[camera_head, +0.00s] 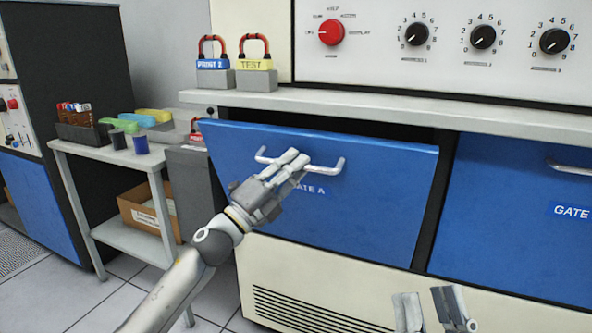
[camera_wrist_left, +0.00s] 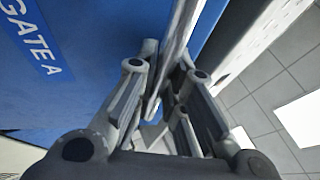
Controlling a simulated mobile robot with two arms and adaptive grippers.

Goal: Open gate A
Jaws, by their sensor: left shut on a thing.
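Gate A (camera_head: 380,205) is a blue panel with a white bar handle (camera_head: 335,168) and a "GATE A" label, which also shows in the left wrist view (camera_wrist_left: 32,40). The gate's top edge stands out from the cabinet, so the panel is tilted outward, with a dark gap at its right side. My left gripper (camera_head: 295,160) is shut on the middle of the handle; in the left wrist view the bar (camera_wrist_left: 170,60) runs between its fingers. My right gripper (camera_head: 430,308) is at the bottom right, fingers apart and empty, away from the gate.
A second blue gate (camera_head: 500,220) is flat in the cabinet at the right. A side table (camera_head: 110,156) with cups stands at the left.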

